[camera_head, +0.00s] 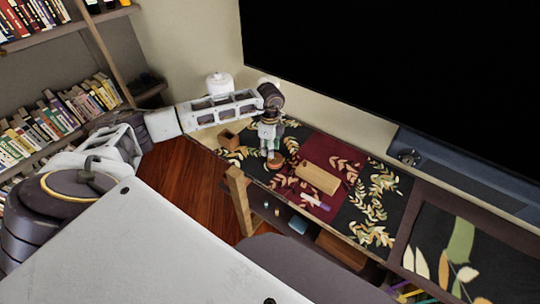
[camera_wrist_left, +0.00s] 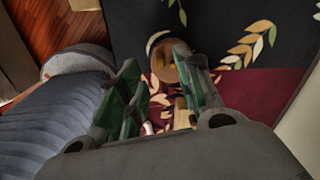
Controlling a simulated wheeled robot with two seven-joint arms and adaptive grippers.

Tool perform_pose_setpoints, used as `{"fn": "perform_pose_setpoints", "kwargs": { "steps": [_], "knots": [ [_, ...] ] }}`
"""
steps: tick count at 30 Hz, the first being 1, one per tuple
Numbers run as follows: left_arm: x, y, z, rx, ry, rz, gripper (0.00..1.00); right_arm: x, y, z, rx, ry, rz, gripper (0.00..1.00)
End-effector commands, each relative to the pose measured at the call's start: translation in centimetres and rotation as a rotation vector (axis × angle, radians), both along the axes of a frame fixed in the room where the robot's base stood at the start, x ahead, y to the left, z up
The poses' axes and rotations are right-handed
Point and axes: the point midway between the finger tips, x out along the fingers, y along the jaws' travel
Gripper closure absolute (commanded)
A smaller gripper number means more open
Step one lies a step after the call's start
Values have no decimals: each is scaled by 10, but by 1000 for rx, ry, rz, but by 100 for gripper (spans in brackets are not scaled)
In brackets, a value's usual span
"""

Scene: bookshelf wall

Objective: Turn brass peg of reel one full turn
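The reel (camera_head: 275,162) is a small round brown piece on the dark patterned mat, just below my left gripper (camera_head: 268,149). In the left wrist view the reel (camera_wrist_left: 164,71) lies beyond the fingertips, partly hidden by the right-hand finger. A yellowish bit that looks like the brass peg (camera_wrist_left: 156,40) shows near its far edge. My left gripper (camera_wrist_left: 156,58) is open, its two green-padded fingers apart with nothing held between them. Whether a finger touches the reel or peg cannot be told. My right gripper is in neither view.
A wooden block (camera_head: 317,178) lies on the red part of the mat, with a white-and-purple item (camera_head: 313,201) near it. A small open wooden box (camera_head: 228,139) stands left of the gripper. A large black screen (camera_head: 400,70) hangs above. Bookshelves (camera_head: 60,115) stand left.

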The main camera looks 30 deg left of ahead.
Motion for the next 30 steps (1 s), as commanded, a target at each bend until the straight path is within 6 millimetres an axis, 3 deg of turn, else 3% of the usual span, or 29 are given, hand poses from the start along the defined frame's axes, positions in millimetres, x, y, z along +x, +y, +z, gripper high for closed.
{"fn": "perform_pose_setpoints", "kwargs": {
  "steps": [9, 23, 30],
  "knots": [
    [0, 0, -36, 0, 1, 1, 66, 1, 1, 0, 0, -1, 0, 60],
    [0, 0, -46, 0, 0, 0, 66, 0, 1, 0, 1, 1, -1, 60],
    [0, 0, -45, 0, 0, 0, 93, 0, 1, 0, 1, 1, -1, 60]
  ]
}}
